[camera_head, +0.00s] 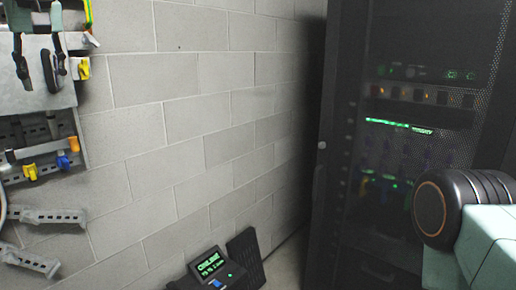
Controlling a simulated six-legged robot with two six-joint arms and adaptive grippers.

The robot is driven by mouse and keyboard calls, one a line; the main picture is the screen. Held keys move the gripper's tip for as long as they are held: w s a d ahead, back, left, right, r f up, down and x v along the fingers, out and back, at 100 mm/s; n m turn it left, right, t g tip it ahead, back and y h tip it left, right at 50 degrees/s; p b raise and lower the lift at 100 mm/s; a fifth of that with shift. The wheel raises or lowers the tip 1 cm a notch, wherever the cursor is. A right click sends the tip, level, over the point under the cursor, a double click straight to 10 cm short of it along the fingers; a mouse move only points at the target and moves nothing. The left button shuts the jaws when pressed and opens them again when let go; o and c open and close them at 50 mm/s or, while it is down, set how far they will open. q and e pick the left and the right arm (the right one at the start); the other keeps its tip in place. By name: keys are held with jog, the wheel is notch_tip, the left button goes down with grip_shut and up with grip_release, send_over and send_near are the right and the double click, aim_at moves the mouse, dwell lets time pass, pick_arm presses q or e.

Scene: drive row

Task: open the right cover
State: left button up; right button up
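A tall black rack (345,130) with a dark mesh front stands on the right. Green and orange lights and a bright green strip (400,125) glow behind the mesh. I cannot make out a separate right cover on it, and the rack's right part runs behind my arm and out of the picture. A ribbed black joint with a copper ring and a pale teal link of my own body cover the rack's lower right.
A pale block wall (190,130) fills the middle. A grey tool panel (60,95) with hanging tools and brackets is at the left. A black unit with a green-lit screen (212,264) stands low, beside a dark ribbed panel (245,258). A narrow floor strip shows before the rack.

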pick_arm(q)
jog(key=w+d+f+m+t+h+b, duration=0.15)
jog(key=w+d+f+m+t, duration=0.35)
jog(key=w+f, duration=0.6)
jog(key=d+f+m+h+b, duration=0.1)
jog(key=d+f+m+b, duration=0.3)
jog(key=f, duration=1.1)
jog(key=d+f+n+h+b, duration=0.15)
jog(key=d+f, duration=0.35)
jog(key=f, duration=1)
jog(key=s+d+f+m+g+b, duration=0.15)
jog(key=s+f+b, duration=0.25)
jog(key=s+f, duration=0.75)
jog(key=s+d+f+b, duration=0.35)
jog(key=s+f, duration=0.45)
jog(key=f, duration=0.7)
jog(key=s+f+g+b, duration=0.2)
jog(key=s+f, duration=0.4)
jog(key=s, duration=0.4)
jog(key=s+f+g+b, duration=0.2)
jog(key=s+f+b, duration=0.3)
jog(key=s+f, duration=0.2)
jog(key=s+f+g+b, duration=0.2)
jog(key=s+f, duration=0.5)
jog(key=s, duration=0.5)
jog(key=shift+s+d+b, duration=0.15)
jog(key=shift+s+b, duration=0.2)
jog(key=shift+b, duration=0.55)
